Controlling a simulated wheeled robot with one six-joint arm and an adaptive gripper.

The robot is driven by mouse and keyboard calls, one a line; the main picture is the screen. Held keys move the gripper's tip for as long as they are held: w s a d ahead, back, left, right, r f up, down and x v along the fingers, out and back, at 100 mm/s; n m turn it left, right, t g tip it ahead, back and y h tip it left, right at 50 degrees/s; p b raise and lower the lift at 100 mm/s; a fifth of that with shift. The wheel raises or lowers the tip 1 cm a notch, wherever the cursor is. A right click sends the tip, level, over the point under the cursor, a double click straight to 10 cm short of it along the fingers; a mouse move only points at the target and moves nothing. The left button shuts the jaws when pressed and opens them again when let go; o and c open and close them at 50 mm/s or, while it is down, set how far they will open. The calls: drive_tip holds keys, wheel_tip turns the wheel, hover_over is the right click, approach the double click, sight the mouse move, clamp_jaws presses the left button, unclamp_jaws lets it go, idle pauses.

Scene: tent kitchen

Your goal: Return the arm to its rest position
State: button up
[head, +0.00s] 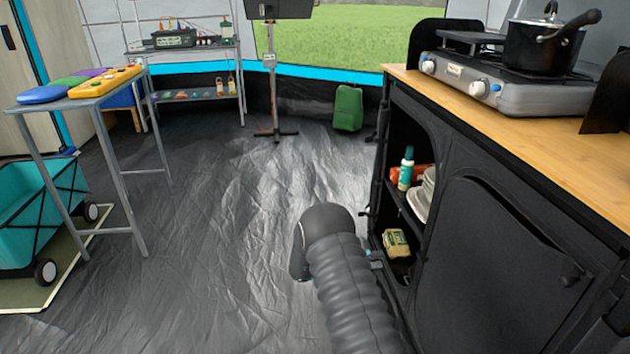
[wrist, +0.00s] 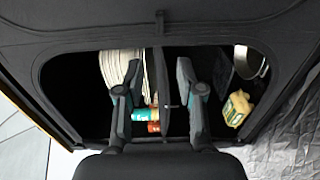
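My arm (head: 350,285) reaches up from the bottom of the head view, in front of the black cabinet (head: 520,250). In the wrist view my gripper (wrist: 158,82) is open, its two dark fingers wide apart, with nothing held between them. It faces the cabinet's open compartment. A teal bottle (wrist: 143,112) and a red item (wrist: 153,127) show in the gap between the fingers, apparently farther inside. In the head view most of my gripper is hidden behind the arm's end.
The cabinet also holds white plates (head: 422,196) and a yellow box (head: 396,243). A stove (head: 510,85) with a black pot (head: 545,48) stands on the wooden countertop (head: 480,115). Left are a grey table (head: 88,102) and a teal wagon (head: 35,215). The floor between is clear.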

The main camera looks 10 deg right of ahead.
drive_tip(key=w+a+f+m+t+y, duration=0.2)
drive_tip(key=w+a+f+t+y, duration=0.5)
drive_tip(key=f, duration=0.4)
drive_tip(key=s+a+r+y, duration=0.4)
drive_tip(key=a+r+y, duration=0.65)
drive_tip(key=a, duration=0.35)
drive_tip(key=s+d+r+n, duration=0.1)
drive_tip(key=s+d+r, duration=0.1)
drive_tip(key=s+r, duration=1.2)
drive_tip(key=s+d+r+n, duration=0.1)
drive_tip(key=s+d+r, duration=0.1)
drive_tip(key=s+r, duration=1.3)
drive_tip(key=shift+s+d+n, duration=0.15)
drive_tip(key=shift+s+n, duration=0.15)
drive_tip(key=shift+s, duration=4.65)
drive_tip(key=shift+r+y, duration=0.1)
drive_tip(key=shift+y, duration=0.15)
